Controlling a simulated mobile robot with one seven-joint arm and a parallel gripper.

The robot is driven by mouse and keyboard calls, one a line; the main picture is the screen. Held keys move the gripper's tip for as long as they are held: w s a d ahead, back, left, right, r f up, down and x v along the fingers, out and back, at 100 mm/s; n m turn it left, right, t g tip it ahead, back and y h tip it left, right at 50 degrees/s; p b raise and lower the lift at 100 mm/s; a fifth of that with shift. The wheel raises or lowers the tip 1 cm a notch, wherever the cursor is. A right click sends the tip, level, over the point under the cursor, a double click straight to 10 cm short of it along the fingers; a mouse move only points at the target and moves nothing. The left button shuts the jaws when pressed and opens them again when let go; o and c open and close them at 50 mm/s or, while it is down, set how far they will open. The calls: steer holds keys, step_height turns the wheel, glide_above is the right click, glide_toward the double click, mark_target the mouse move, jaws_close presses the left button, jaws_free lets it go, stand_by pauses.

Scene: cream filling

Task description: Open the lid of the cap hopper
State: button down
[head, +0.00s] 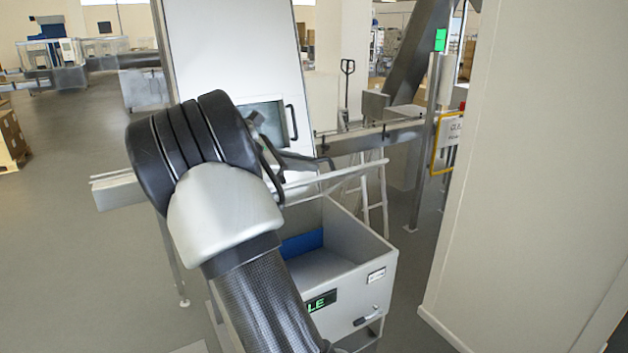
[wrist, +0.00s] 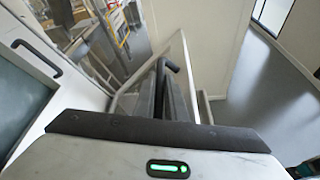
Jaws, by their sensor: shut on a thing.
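The cap hopper (head: 345,285) is a grey metal box with a small green display on its front, partly hidden by my arm. Its top is open, and a blue patch shows inside. The lid (head: 350,173) is raised above the box and seen nearly edge-on as a thin pale panel. My gripper (head: 322,161) is at the lid's upper side, partly hidden behind my arm. In the wrist view my gripper (wrist: 168,92) is shut on a dark bar-like handle (wrist: 171,66); the pale lid (wrist: 190,75) shows beside the fingers.
A tall white cabinet door with a window and black handle (head: 291,122) stands close behind the hopper. A cream wall (head: 530,170) closes off the right side. A conveyor (head: 370,138) runs behind. The floor at left (head: 70,200) is clear.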

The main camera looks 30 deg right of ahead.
steer(key=w+r+n, duration=0.1)
steer(key=w+r, duration=0.4)
steer(key=w, duration=0.2)
steer(key=shift+w+d+r+g, duration=0.15)
steer(key=shift+w+r+g, duration=0.1)
steer(key=shift+w+g, duration=0.05)
steer(key=c, duration=1.8)
jaws_free()
steer(key=v, duration=1.7)
steer(key=shift+r, duration=0.15)
